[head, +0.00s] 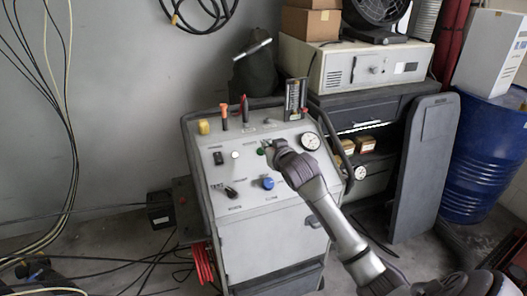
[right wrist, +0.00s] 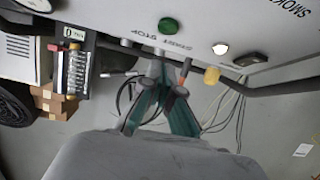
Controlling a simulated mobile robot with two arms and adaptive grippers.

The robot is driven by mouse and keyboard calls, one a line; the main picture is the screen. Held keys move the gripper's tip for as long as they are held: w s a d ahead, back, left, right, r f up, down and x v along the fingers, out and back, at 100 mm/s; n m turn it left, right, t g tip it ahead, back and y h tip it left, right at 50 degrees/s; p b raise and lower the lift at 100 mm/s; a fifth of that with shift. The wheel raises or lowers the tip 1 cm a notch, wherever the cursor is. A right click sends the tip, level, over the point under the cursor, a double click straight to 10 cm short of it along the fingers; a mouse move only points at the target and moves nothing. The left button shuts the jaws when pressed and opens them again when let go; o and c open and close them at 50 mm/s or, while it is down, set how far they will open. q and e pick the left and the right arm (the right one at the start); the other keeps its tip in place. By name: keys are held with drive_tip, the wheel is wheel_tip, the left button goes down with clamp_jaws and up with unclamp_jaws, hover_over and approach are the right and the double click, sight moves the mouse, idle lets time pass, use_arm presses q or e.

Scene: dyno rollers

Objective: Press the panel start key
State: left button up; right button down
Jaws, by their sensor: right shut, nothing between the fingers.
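The grey console's sloped panel (head: 285,185) faces me in the head view. A green round key (head: 261,151) sits in its upper middle. In the right wrist view the green key (right wrist: 168,25) shows at the top, beside a label that reads START STOP. My right gripper (head: 268,146) is shut and empty, its tips close beside the green key. From the head view I cannot tell whether they touch it. In the right wrist view the fingertips (right wrist: 166,82) appear below the key, apart from it in the picture. My left gripper is not in view.
The panel also bears a white lamp (head: 235,154), a black switch (head: 218,158), a blue knob (head: 268,183) and a gauge (head: 311,141). Orange-handled (head: 224,115) and red-handled (head: 244,108) tools stand along its top edge. A blue drum (head: 480,160) stands at right. Cables lie on the left floor.

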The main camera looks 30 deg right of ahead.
sight(260, 149)
drive_tip(key=w+f, duration=0.2)
drive_tip(key=w, duration=0.1)
drive_tip(key=shift+d+f, duration=0.35)
drive_tip(key=shift+f, duration=0.05)
drive_tip(key=shift+w+d+f, duration=0.1)
drive_tip(key=shift+w+f, duration=0.3)
drive_tip(key=shift+f, duration=0.25)
